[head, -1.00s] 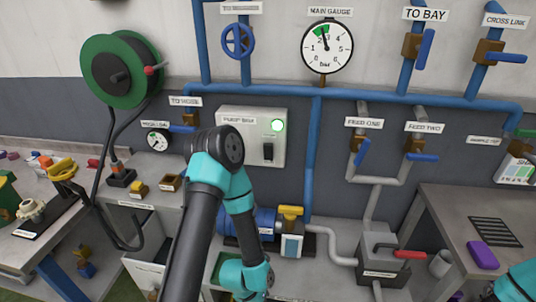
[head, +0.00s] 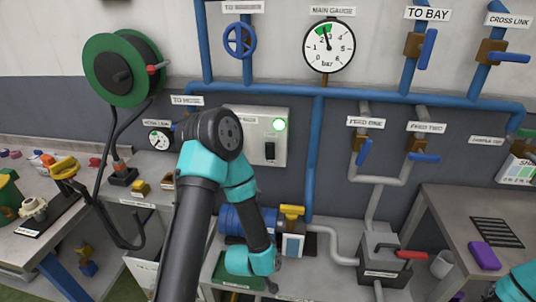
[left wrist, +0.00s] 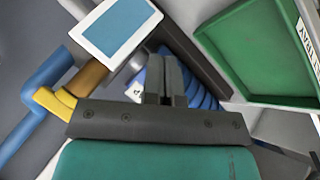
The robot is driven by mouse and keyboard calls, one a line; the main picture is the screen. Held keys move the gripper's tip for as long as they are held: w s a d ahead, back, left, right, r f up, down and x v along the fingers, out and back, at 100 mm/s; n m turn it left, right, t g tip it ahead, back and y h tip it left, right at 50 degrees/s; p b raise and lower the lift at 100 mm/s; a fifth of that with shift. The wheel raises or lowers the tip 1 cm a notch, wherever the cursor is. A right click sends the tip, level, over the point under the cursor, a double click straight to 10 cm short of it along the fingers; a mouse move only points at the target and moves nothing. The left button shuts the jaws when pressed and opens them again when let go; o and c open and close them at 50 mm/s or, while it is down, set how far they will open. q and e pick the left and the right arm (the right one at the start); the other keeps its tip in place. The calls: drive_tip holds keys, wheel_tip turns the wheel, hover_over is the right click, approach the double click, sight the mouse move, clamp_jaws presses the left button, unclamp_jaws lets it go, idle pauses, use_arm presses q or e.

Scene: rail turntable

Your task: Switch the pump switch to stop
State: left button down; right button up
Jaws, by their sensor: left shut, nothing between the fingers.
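The pump switch (head: 270,151) is a black lever on a pale wall box (head: 281,124). A green lamp (head: 279,125) glows above it. The lever's exact position is too small to tell. My left arm covers the left part of the box and its label. My left gripper is low over the bench, below and apart from the switch, its fingers not clear in the head view. In the left wrist view its fingers (left wrist: 165,82) are shut and empty, in front of the blue ribbed pump (left wrist: 200,90). The pump also shows in the head view (head: 233,217). My right gripper is out of view.
A yellow-handled valve (head: 291,211) and a white box with a blue screen (left wrist: 118,28) stand beside the pump. A green tray (left wrist: 262,50) lies near the gripper. Pipes and feed valves (head: 364,152) are right of the switch. The wall just right of the box is clear.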

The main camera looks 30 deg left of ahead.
sight(270, 148)
use_arm(q)
drive_tip(key=w+a+r+n+t+y, duration=0.2)
drive_tip(key=r+n+t, duration=0.1)
drive_tip(key=r, duration=0.5)
drive_tip(key=w+a+r+n+t+y, duration=0.2)
drive_tip(key=r+n, duration=0.4)
drive_tip(key=r, duration=0.3)
drive_tip(key=w+a+r+n+t+y, duration=0.2)
drive_tip(key=w+r+n+t+y, duration=0.1)
drive_tip(key=r+t, duration=0.3)
wheel_tip(270, 148, up, 3)
drive_tip(key=shift+a+f+n+y, duration=0.15)
drive_tip(key=shift+n+y, duration=0.35)
drive_tip(key=shift+n, duration=0.2)
drive_tip(key=shift+w, duration=0.15)
drive_tip(key=x, duration=1.4)
